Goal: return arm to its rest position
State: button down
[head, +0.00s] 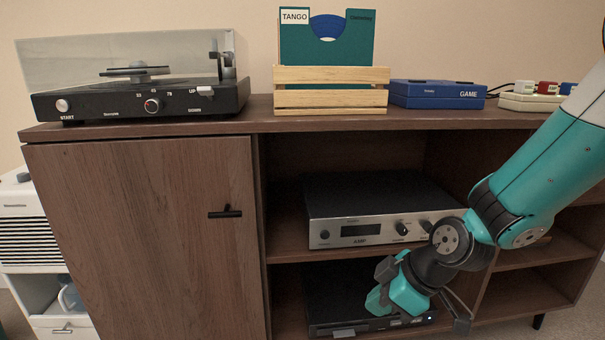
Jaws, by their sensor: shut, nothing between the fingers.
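My arm reaches in from the right side of the head view, with teal and white links. My gripper (384,300) is low at the end of the arm, in front of the black device (330,322) on the lower shelf of the cabinet. It is shut with nothing held. It covers part of the black device's front, and I cannot tell whether it touches it. The silver-fronted amplifier (360,232) sits on the shelf above, its right end partly behind my arm.
The brown cabinet (140,240) has a closed left door. On top stand a turntable (150,105), a wooden crate (330,96) with record sleeves, a blue game box (437,95) and a switch box (535,102). A white unit (25,235) stands at the left.

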jog(key=s+d+r+m+g+h+p, duration=0.2)
jog(key=s+r+m+p, duration=0.5)
jog(key=s+r, duration=1.4)
notch_tip(320, 180, up, 39)
jog(key=w+p, duration=0.2)
jog(key=p, duration=3.5)
jog(key=shift+w+a+g+p, duration=0.2)
jog(key=shift+a+g+p, duration=0.05)
jog(key=shift+g+p, duration=0.15)
